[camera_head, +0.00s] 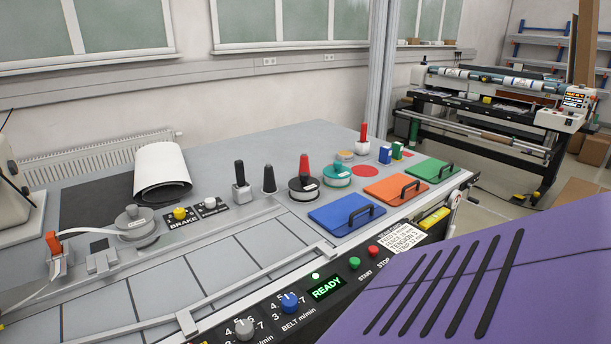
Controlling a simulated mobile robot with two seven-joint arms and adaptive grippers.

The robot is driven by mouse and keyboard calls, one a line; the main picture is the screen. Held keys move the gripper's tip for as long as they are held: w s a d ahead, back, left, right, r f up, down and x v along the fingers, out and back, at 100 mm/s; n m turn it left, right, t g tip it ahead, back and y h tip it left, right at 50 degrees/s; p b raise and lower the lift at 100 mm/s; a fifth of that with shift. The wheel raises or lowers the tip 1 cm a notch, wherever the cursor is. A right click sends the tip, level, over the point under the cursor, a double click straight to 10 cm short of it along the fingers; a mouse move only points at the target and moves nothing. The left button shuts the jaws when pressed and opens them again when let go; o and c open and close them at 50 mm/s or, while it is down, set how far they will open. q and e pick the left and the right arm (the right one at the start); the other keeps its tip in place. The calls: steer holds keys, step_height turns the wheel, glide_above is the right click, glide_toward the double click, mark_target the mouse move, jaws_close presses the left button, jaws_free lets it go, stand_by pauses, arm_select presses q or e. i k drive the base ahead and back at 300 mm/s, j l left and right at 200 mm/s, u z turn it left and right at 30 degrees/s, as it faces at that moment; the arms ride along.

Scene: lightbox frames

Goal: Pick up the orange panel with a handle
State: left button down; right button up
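The orange panel (382,190) lies flat on the grey table toward its right side, with a black bar handle (411,190) on its right part. A blue panel (334,217) with a black handle lies to its left and nearer. A green panel (424,168) with a black handle lies to its right and farther. The three are apart from each other. Nothing covers the orange panel. Neither of my grippers shows in the head view.
Red-topped, teal and dark knobs stand behind the panels on the table (260,155). A control strip with a READY display (327,287) runs along the near edge. A purple slotted surface (480,290) fills the lower right. A roller machine (490,110) stands beyond.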

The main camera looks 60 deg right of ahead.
mark_target(396, 190)
steer(key=z, duration=2.4)
steer(key=i+l, duration=0.6)
steer(key=l, duration=0.25)
